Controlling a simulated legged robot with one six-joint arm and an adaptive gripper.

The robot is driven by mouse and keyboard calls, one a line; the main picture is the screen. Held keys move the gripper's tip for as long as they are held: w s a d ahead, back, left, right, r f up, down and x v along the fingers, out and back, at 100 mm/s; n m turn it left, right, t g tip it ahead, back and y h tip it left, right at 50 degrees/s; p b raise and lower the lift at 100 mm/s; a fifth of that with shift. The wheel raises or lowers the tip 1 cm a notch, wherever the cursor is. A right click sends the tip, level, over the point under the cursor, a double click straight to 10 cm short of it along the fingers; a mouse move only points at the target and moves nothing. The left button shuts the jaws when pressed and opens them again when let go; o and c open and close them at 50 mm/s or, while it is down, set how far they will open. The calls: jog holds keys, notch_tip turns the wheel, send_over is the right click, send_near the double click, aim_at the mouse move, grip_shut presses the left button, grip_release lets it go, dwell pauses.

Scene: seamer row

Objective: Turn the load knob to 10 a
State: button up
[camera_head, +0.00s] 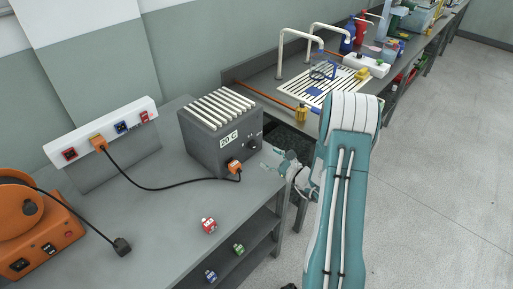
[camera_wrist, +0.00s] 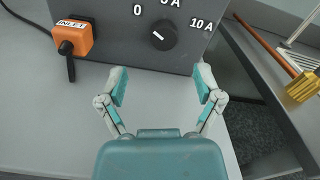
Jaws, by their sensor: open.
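The load knob (camera_wrist: 165,35) is a round black knob on the front of a dark grey box (camera_wrist: 110,35). Marks 0, 5 A and 10 A curve around it. Its short white pointer line lies on its upper left side, toward the 0 mark. In the head view the box (camera_head: 205,150) has a slatted top and a 20 C display, and the knob (camera_head: 252,145) is on its front. My gripper (camera_wrist: 160,82) is open and empty, its two fingers apart below the knob and not touching it. The gripper (camera_head: 280,165) is beside the box's front in the head view.
An orange INLET plug (camera_wrist: 73,38) with a black cable sits left of the knob. A socket strip (camera_head: 105,132), an orange cable reel (camera_head: 40,235) and a red block (camera_head: 209,225) are on the bench. A sink bench with an orange pipe lies to the right.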

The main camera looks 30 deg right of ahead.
aim_at(256, 147)
jog(key=x, duration=0.4)
jog(key=d+x, duration=0.1)
jog(key=x, duration=0.1)
jog(key=shift+w, duration=0.2)
jog(key=shift+w+a, duration=0.2)
jog(key=shift+a, duration=0.15)
jog(key=c, duration=1.2)
